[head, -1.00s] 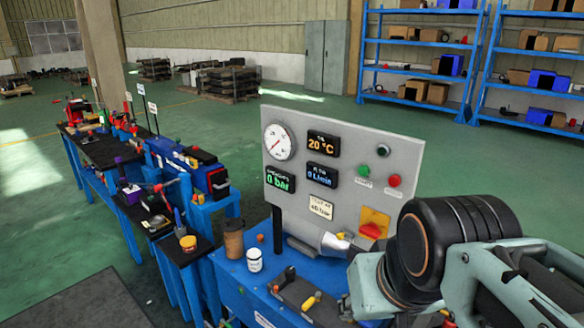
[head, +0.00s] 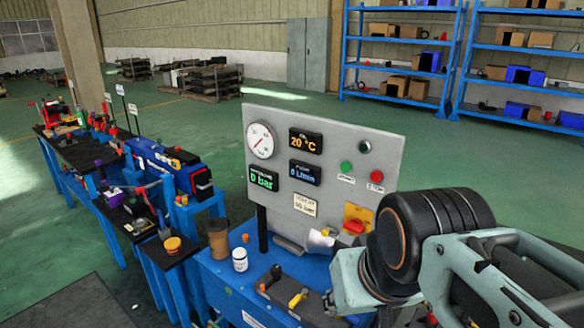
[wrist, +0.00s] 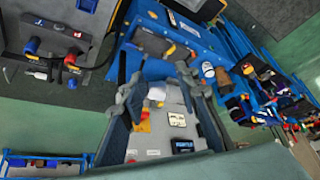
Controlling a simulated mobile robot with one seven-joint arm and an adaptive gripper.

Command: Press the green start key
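The green start key (head: 346,168) is a small round button on the upright grey panel (head: 223,125) in the head view. It sits above a small white label, left of the red stop key (head: 376,177) and below a dark round knob (head: 365,147). I cannot make out the green key in the wrist view.
A yellow plate with a red switch (head: 355,226) is low on the panel, close to my arm. A brown cup (head: 218,240), a white jar (head: 240,260) and tools stand on the blue bench (head: 222,275). More benches stand left; blue shelves (head: 400,65) stand behind.

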